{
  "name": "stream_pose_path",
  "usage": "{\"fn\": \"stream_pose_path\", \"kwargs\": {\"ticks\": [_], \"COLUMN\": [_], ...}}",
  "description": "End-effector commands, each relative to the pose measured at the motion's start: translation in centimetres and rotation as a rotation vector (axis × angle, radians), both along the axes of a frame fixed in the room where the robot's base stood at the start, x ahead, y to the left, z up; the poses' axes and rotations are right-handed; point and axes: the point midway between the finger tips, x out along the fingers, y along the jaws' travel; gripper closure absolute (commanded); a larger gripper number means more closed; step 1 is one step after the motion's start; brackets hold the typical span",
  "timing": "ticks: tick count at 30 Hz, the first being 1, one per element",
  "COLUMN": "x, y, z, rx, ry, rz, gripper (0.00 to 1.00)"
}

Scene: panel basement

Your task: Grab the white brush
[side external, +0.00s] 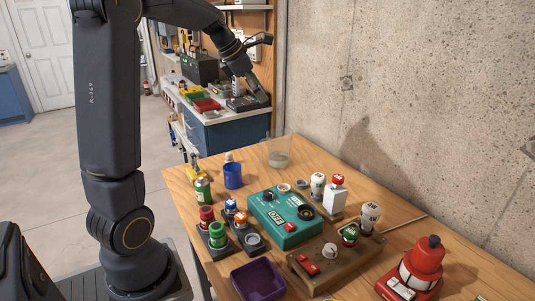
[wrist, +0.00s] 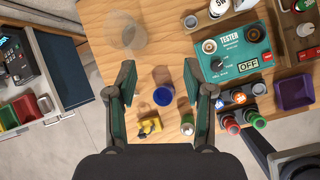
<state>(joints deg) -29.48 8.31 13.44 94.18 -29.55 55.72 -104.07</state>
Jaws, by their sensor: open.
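I cannot clearly make out a white brush in either view. A small pale object (side external: 229,156) stands just behind the blue cup (side external: 233,176) in the side view, but it is too small to identify. A thin pale rod (side external: 405,224) lies near the wall, and I cannot tell whether it is a brush handle. My gripper (side external: 247,92) is high above the table's far end, open and empty. In the wrist view its fingers (wrist: 162,100) are spread apart, with the blue cup (wrist: 163,96) seen between them below.
A clear container (side external: 278,152) stands near the wall. A green can (side external: 203,190) and a yellow item (side external: 195,173) are near the table's left edge. The teal tester box (side external: 285,217), wooden switch box (side external: 322,262), purple bin (side external: 258,281) and red device (side external: 412,270) crowd the nearer table.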

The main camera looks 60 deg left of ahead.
Motion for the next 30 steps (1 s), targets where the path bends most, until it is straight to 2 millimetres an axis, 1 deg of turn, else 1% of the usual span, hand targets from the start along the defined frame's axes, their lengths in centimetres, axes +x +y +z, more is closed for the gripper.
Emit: {"fn": "stream_pose_path", "kwargs": {"ticks": [1, 2, 3, 5, 6, 7, 9, 12, 14, 17, 24, 27, 30], "x": [-0.3, -0.6, -1.3, -2.8, -3.9, -4.9, -6.6, -8.0, -8.2, -7.5, -5.4, -4.7, -4.2], "y": [4.6, 6.9, 9.8, 13.4, 15.3, 16.5, 18.0, 18.9, 19.2, 19.2, 19.5, 19.6, 19.7], "z": [-2.3, -3.5, -5.2, -7.8, -9.4, -10.6, -12.8, -14.4, -14.9, -16.6, -21.8, -23.4, -24.4], "rx": [-0.054, -0.08, -0.106, -0.128, -0.14, -0.148, -0.168, -0.186, -0.186, -0.188, -0.187, -0.185, -0.183], "ry": [0.027, 0.04, 0.057, 0.085, 0.105, 0.123, 0.155, 0.177, 0.177, 0.179, 0.179, 0.177, 0.176], "rz": [0.136, 0.203, 0.28, 0.356, 0.398, 0.425, 0.466, 0.498, 0.507, 0.504, 0.502, 0.501, 0.501], "gripper": [0.48, 0.48, 0.48, 0.48, 0.48, 0.48, 0.48, 0.48, 0.48, 0.48, 0.48, 0.48, 0.48]}}
